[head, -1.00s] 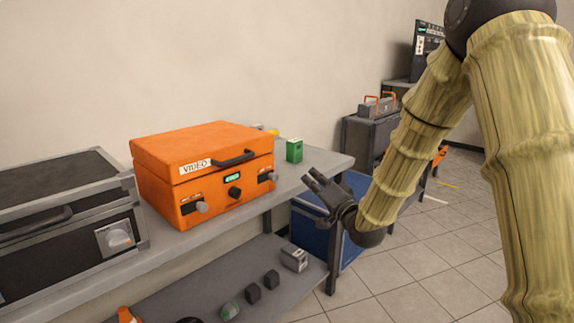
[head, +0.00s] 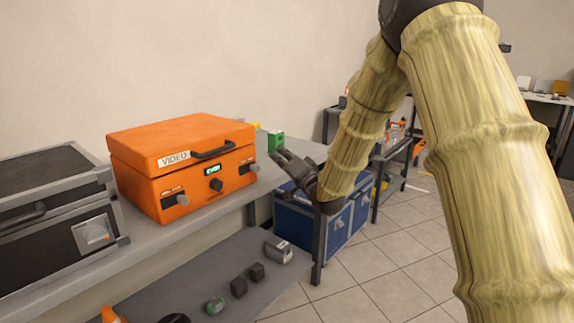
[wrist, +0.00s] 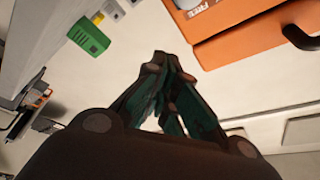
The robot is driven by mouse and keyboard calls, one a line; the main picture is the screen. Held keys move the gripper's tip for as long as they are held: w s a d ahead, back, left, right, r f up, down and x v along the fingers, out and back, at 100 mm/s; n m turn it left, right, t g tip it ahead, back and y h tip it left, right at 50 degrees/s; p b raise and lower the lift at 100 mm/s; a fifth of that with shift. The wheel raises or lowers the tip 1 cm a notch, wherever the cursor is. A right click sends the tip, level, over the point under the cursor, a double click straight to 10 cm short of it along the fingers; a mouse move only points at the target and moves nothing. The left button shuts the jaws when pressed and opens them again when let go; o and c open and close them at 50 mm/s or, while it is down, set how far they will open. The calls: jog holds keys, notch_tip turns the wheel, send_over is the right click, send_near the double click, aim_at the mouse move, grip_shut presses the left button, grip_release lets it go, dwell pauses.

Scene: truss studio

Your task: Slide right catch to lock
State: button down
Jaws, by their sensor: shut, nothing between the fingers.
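An orange case (head: 180,150) labelled VIDEO stands shut on the grey bench, with a dark handle (head: 214,150) on its front. A grey catch knob (head: 182,199) is on the front at left. The right catch (head: 254,167) is a small grey knob near the front's right end. A dark knob and a small green display sit between them. My gripper (head: 279,156) is shut and empty, in the air to the right of the case and apart from it. In the wrist view the shut fingertips (wrist: 160,62) point toward the bench area, with part of the orange case (wrist: 235,35) at upper right.
A green block (head: 275,141) stands on the bench beyond the case, near my gripper; it also shows in the wrist view (wrist: 90,36). A black and grey case (head: 60,215) stands at left. The lower shelf (head: 215,275) holds several small items.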

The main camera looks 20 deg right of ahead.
aim_at(255, 168)
jog(key=shift+w+a+f+b, duration=0.2)
jog(key=shift+a+f, duration=0.1)
jog(key=shift+a, duration=0.25)
jog(key=shift+w+a+f+b, duration=0.1)
jog(key=shift+a+f+b, duration=0.2)
jog(key=shift+a, duration=0.3)
jog(key=shift+w+a+f+b, duration=0.15)
jog(key=shift+a+f, duration=0.2)
jog(key=shift+a, duration=0.2)
jog(key=a, duration=0.1)
jog(key=s+a+p, duration=0.1)
jog(key=shift+s+a, duration=0.3)
jog(key=shift+a, duration=0.05)
jog(key=shift+s+a, duration=0.15)
jog(key=shift+a, duration=0.05)
